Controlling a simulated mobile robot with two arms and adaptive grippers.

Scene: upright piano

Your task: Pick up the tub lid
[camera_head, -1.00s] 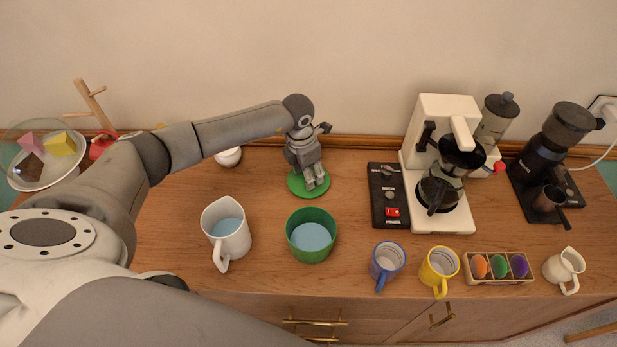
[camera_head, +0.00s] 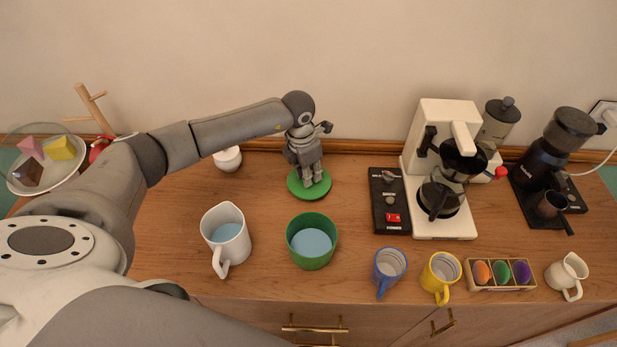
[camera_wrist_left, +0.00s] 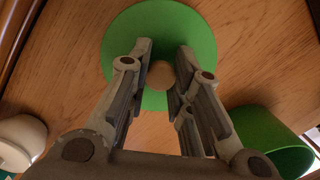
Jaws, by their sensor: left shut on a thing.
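The tub lid (camera_head: 309,191) is a green disc at the middle of the wooden counter, behind the green tub (camera_head: 313,258). My left gripper (camera_head: 312,180) points down over it and covers its middle. In the left wrist view the lid (camera_wrist_left: 192,27) lies beneath the fingers, and its round tan knob (camera_wrist_left: 161,75) sits between the two fingertips (camera_wrist_left: 160,72). The gripper is shut on the knob. The lid looks to be at or very near the counter; I cannot tell if there is a gap. The tub holds something pale blue. My right gripper is not in view.
A white pitcher (camera_head: 226,245) stands left of the tub. Blue (camera_head: 389,268) and yellow (camera_head: 440,272) mugs stand to its right. A coffee machine (camera_head: 447,135) and black control box (camera_head: 389,200) stand right of the lid. A white pot (camera_head: 228,158) is behind left.

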